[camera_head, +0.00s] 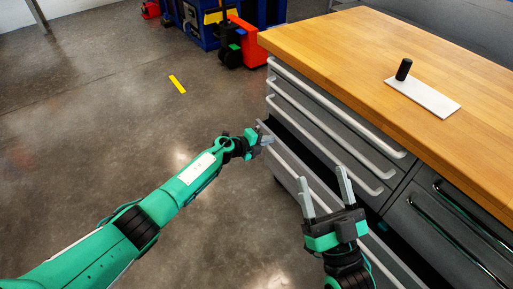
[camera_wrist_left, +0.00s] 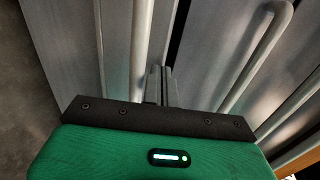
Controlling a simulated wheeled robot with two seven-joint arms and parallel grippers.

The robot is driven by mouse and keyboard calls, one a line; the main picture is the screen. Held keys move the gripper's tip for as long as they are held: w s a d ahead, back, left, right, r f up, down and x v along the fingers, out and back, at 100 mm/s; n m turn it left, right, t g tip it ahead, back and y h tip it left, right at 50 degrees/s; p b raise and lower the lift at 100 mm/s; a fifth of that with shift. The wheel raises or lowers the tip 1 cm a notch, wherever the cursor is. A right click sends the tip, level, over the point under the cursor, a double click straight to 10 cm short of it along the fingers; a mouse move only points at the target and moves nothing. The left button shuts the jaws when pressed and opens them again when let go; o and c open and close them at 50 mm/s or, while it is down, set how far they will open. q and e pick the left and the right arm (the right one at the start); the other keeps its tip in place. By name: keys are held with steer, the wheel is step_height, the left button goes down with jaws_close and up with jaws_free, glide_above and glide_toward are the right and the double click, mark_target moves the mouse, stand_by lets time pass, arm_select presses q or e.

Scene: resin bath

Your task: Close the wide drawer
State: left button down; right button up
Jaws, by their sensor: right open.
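The wide drawer (camera_head: 285,165) is the grey drawer low in the cabinet, standing partly out, with a dark gap above its front. In the left wrist view its front (camera_wrist_left: 118,45) and pale bar handle (camera_wrist_left: 142,60) show beside a narrow dark gap. My left gripper (camera_head: 266,140) is at the far end of this drawer front. Its fingers (camera_wrist_left: 160,80) look shut together, close to the front between handle and gap; contact is unclear. My right gripper (camera_head: 325,185) is open and empty in front of the drawer, hiding part of it.
The cabinet has a wooden top (camera_head: 350,45) holding a white plate (camera_head: 425,97) with a black upright handle (camera_head: 403,69). Drawers with bar handles (camera_head: 335,105) above look shut. More drawers (camera_head: 450,225) are at right. The floor (camera_head: 120,120) at left is clear. Red and blue equipment (camera_head: 245,45) stands behind.

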arm_select(q)
steer(key=shift+w+d+b, duration=0.35)
steer(key=shift+w+d, duration=0.35)
steer(key=shift+d, duration=0.3)
arm_select(e)
steer(key=shift+s+d+r+t, duration=0.25)
steer(key=shift+r+t, duration=0.2)
steer(key=shift+r, duration=0.15)
steer(key=shift+s+d+r+t, duration=0.2)
steer(key=shift+s+r+t, duration=0.1)
steer(key=shift+r+t, duration=0.3)
steer(key=shift+s+d+r+t, duration=0.25)
steer(key=shift+r+t, duration=0.1)
steer(key=shift+r, duration=0.3)
steer(key=shift+w, duration=0.1)
